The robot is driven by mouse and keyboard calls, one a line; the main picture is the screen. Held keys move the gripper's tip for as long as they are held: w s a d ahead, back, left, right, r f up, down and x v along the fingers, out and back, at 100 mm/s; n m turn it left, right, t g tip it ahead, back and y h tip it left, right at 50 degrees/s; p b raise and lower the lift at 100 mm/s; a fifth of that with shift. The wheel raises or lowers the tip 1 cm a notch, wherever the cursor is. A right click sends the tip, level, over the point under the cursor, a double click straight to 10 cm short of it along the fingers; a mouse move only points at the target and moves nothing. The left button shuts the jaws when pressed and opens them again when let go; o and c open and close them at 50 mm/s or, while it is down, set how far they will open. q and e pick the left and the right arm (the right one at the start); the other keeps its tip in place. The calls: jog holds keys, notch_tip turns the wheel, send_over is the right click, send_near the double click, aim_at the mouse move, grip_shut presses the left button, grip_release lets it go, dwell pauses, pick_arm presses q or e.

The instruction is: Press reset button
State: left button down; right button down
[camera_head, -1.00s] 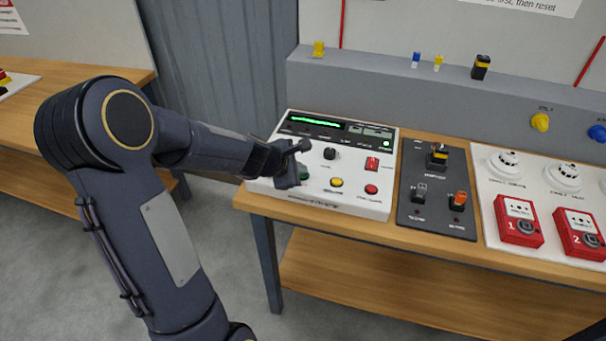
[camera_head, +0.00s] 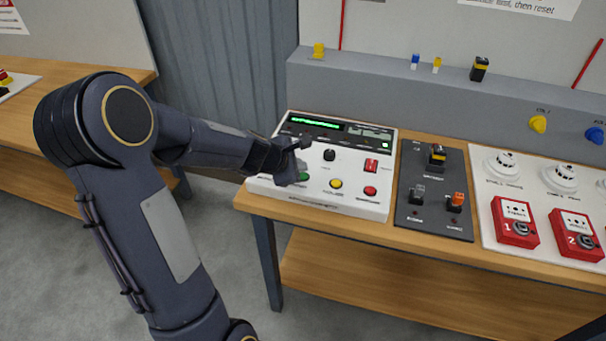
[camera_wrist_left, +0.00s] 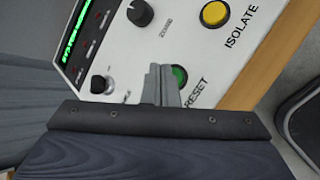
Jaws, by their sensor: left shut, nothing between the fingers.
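The green reset button (camera_head: 303,176) is on the front left of the white control panel (camera_head: 310,200). In the left wrist view the button (camera_wrist_left: 180,75) sits beside the label RESET, partly hidden behind my fingers. My left gripper (camera_head: 298,162) is shut and empty, over the panel's left part. In the left wrist view its closed fingertips (camera_wrist_left: 160,72) lie just beside the green button in the picture; I cannot tell whether they touch the panel. My right gripper does not show.
On the panel are a yellow isolate button (camera_head: 336,184), a red button (camera_head: 370,191), a black knob (camera_head: 329,155) and a red switch (camera_head: 371,166). A dark switch plate (camera_head: 408,215) and red call points (camera_head: 515,232) stand to the right on the wooden bench.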

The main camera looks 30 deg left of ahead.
pick_arm(q)
jog(key=shift+r+p, duration=2.25)
jog(key=shift+r, duration=0.25)
jog(key=shift+f, duration=0.1)
jog(key=s+d+r+m+h, duration=0.3)
jog(key=s+d+r+m, duration=0.7)
jog(key=s+m, duration=0.3)
jog(key=s+d+f+m+g+y, duration=0.1)
jog(key=s+d+f+m+g, duration=0.1)
jog(key=s+m, duration=0.8)
jog(key=s+f+g, duration=0.1)
jog(key=s, duration=0.4)
jog(key=shift+f, duration=0.1)
